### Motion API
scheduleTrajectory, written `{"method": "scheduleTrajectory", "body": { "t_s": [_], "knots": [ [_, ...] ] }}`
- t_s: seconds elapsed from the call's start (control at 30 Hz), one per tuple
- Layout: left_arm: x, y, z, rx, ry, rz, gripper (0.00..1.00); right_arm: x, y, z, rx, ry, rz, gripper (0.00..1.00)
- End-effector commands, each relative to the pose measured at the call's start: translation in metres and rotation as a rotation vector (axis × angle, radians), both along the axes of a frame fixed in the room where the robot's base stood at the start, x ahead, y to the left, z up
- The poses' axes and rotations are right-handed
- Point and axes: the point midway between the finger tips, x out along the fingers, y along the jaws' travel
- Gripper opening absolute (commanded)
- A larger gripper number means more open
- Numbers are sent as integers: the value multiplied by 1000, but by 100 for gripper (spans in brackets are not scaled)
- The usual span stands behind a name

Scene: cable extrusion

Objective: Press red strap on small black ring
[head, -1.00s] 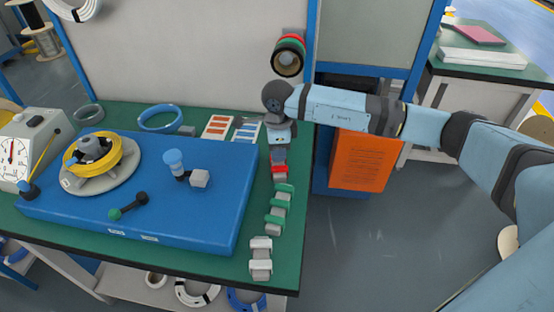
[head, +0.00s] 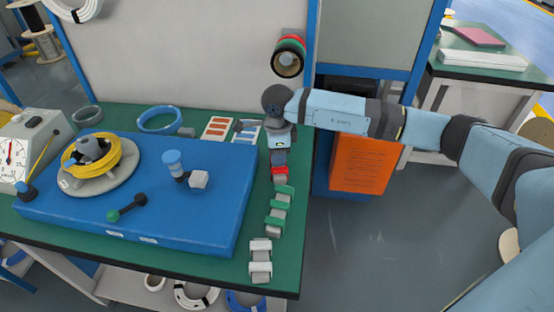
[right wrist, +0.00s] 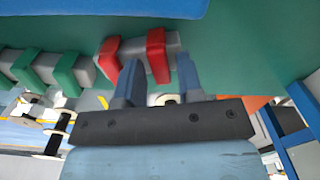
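Two red straps sit over grey blocks on the table's right side; in the head view one red strap (head: 279,171) shows just below my right gripper (head: 279,157). In the right wrist view one red strap (right wrist: 157,55) lies in line with the gap between the fingers of my right gripper (right wrist: 158,62), and the other red strap (right wrist: 109,58) is left of them. The fingers are apart; I cannot tell whether they touch the strap. A small dark grey-black ring (head: 88,115) lies at the table's back left. My left gripper is not in view.
Green straps (head: 278,206) and white straps (head: 260,257) sit on blocks nearer the front. A blue board (head: 215,220) carries a yellow coil (head: 112,150) and a blue-topped post (head: 173,162). A blue ring (head: 160,119) lies behind. Coloured coils (head: 289,50) hang on the wall.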

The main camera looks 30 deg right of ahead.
Motion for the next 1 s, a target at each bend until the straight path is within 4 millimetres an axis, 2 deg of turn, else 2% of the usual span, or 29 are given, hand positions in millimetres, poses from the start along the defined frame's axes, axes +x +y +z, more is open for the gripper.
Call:
{"method": "scheduleTrajectory", "body": {
  "t_s": [0.03,0.1,0.23,0.53,1.0],
  "knots": [
    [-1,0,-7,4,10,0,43,0,0,-1,0,0,0,34],
    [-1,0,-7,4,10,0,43,0,0,-1,0,0,0,34],
    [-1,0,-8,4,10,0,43,0,0,-1,0,0,0,5],
    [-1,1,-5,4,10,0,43,0,0,2,0,0,0,4],
    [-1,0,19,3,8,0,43,0,0,40,1,0,0,4]
  ]
}}
